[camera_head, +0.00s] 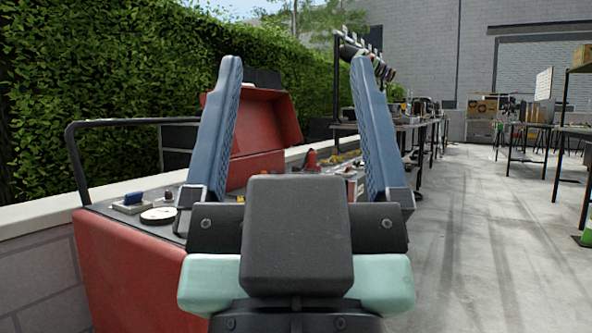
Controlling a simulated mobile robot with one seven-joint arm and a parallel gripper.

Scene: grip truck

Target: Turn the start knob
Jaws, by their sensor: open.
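My gripper (296,66) is in the middle of the head view, with its two blue fingers wide apart and nothing between them. Left of and behind it is a red machine (125,262) with a dark top panel. On the panel's left part are a blue switch (133,199) and a round white dial (159,216). A red upright part (312,159) shows between the fingers, farther back. I cannot tell which part is the start knob; my gripper hides much of the panel.
A black rail (128,123) rises at the machine's left end, and a red open lid or box (270,120) stands behind the panel. A low wall and hedge (90,70) bound the left. The concrete floor (460,240) at right is clear, with tables (530,128) beyond.

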